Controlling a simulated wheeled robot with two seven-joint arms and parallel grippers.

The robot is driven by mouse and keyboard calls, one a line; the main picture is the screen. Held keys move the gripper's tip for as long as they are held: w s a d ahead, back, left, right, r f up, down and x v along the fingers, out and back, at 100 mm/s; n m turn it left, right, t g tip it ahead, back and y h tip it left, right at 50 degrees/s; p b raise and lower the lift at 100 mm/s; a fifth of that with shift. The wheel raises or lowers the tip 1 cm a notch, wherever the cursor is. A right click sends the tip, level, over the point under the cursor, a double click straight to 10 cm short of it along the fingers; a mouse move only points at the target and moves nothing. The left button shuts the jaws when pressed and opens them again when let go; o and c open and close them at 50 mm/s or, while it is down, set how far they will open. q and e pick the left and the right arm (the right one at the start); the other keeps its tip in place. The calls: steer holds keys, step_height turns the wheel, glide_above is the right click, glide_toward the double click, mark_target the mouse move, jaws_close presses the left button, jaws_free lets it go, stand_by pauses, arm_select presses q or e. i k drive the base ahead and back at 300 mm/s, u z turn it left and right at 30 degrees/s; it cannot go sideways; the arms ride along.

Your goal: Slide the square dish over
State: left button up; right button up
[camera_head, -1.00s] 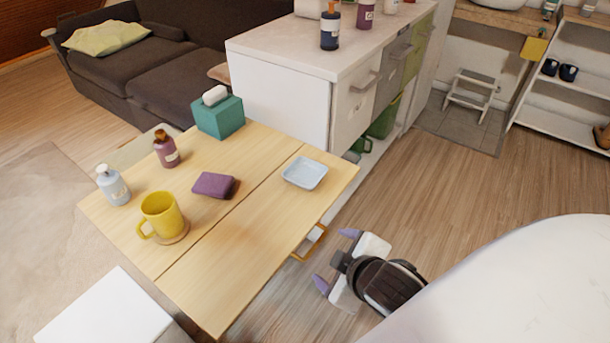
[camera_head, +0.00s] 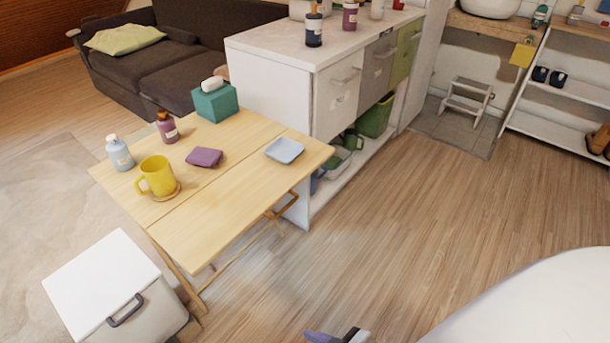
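The square dish (camera_head: 284,150) is pale blue and shallow. It sits flat on the right-hand leaf of the light wooden folding table (camera_head: 215,208), near its far right corner. One of my grippers (camera_head: 336,337) shows only as a purple fingertip and a bit of grey at the bottom edge, over the floor and well apart from the dish. Which arm it belongs to and its opening cannot be told. No other gripper is seen.
The table also holds a yellow mug (camera_head: 156,177) on a coaster, a purple folded cloth (camera_head: 204,157), a pale blue bottle (camera_head: 119,153), a purple bottle (camera_head: 167,128) and a teal box (camera_head: 214,103). A white cabinet (camera_head: 272,92) stands behind. Floor at right is clear.

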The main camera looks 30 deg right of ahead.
mark_target(284, 151)
steer(key=k, duration=0.25)
steer(key=z, duration=0.5)
steer(key=i, duration=0.45)
steer(key=z, duration=1.55)
steer(key=i, duration=1.4)
steer(key=u, duration=1.5)
